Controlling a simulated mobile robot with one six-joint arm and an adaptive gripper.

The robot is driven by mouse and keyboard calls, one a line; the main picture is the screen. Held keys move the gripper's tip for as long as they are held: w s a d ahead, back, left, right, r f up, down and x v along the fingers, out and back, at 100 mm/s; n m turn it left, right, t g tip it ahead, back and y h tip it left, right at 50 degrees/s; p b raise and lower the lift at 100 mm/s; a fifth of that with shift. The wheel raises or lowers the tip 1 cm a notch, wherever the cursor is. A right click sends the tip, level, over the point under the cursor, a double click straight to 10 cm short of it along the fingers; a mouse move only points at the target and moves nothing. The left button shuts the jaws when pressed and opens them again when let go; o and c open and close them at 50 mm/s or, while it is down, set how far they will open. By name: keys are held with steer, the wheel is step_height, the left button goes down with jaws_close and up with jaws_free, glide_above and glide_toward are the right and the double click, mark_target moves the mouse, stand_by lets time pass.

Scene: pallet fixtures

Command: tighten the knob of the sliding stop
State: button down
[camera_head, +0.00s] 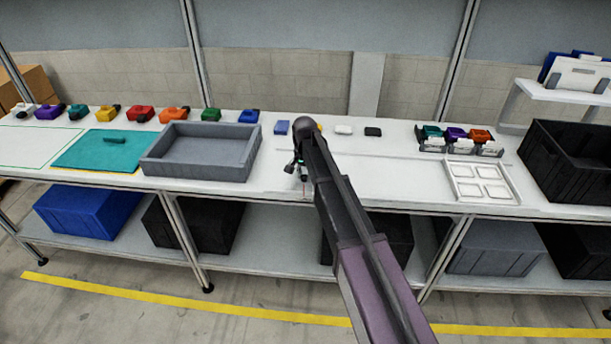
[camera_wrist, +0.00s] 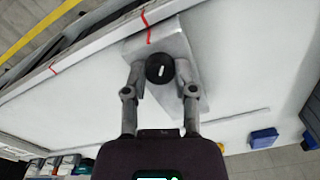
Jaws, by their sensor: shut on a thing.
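The sliding stop (camera_wrist: 176,45) is a pale grey block at the table's edge in the wrist view. Its round black knob (camera_wrist: 153,64) has a short white mark on top. My gripper (camera_wrist: 161,72) is shut on the knob, with one finger on each side of it. A red line (camera_wrist: 148,28) crosses the table edge and runs onto the stop. In the head view my gripper (camera_head: 299,166) is low over the front of the bench, and my arm hides most of the stop.
A grey tray (camera_head: 158,168) and a teal panel (camera_head: 85,158) lie left of my gripper. Several coloured clamps line the back. A white compartment tray (camera_head: 455,181) and a black crate (camera_head: 545,148) stand at right. A second red mark (camera_wrist: 53,69) is on the table edge.

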steer(key=m, duration=0.5)
steer(key=shift+s+m, duration=0.1)
steer(key=shift+m, duration=0.2)
steer(key=m, duration=0.5)
stand_by(0.4)
steer(key=shift+c, duration=2.1)
jaws_free()
steer(key=shift+r, duration=0.1)
